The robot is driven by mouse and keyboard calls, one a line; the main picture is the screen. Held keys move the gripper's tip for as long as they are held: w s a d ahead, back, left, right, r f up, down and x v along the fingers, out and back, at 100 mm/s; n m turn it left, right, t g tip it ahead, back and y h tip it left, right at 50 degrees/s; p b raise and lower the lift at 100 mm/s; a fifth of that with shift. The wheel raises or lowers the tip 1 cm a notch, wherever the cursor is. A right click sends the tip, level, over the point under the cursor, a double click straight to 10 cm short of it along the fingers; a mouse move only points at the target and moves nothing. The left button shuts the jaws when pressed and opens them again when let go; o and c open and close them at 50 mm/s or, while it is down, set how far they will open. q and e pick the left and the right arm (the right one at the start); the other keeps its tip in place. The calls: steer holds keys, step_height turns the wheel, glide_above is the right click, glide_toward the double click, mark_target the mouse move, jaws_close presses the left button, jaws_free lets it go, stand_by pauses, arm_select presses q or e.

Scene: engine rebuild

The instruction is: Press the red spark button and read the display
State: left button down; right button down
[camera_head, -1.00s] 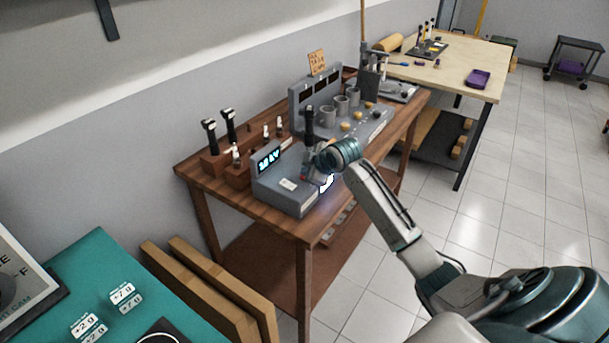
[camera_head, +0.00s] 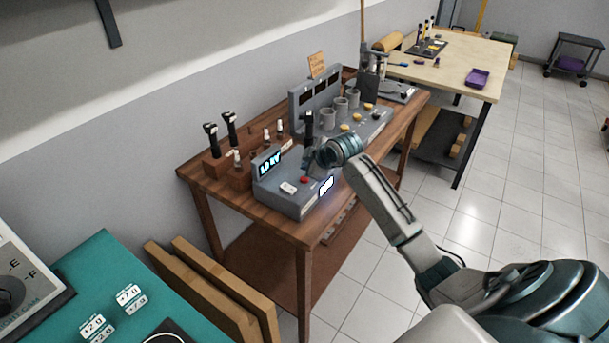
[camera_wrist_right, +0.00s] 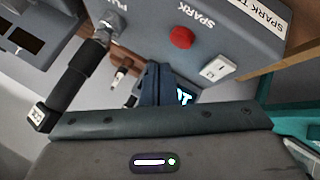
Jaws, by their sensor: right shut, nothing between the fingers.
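The grey spark tester (camera_head: 283,205) sits on the near end of the wooden bench. Its red spark button (camera_head: 304,180) is uncovered; in the right wrist view the button (camera_wrist_right: 181,38) stands beside the word SPARK. The display (camera_head: 269,162) is lit with cyan characters, seemingly "10 kV", though too small to be certain. In the right wrist view only part of the display (camera_wrist_right: 184,96) shows behind my fingers. My right gripper (camera_head: 316,163) is shut and empty, just above the tester and apart from the button; its fingers (camera_wrist_right: 158,84) show together. My left gripper is out of view.
A black-handled part (camera_head: 309,124) stands upright near my gripper. A wooden rack (camera_head: 228,170) with several parts is left of the tester. A grey station with cups (camera_head: 327,118) stands behind. A teal mat (camera_head: 75,290) is at lower left.

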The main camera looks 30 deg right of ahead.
mark_target(307, 180)
step_height(307, 180, up, 4)
steer(key=p, duration=0.2)
steer(key=shift+f+p, duration=0.2)
steer(key=shift+p, duration=0.1)
steer(key=shift+f, duration=0.1)
stand_by(0.4)
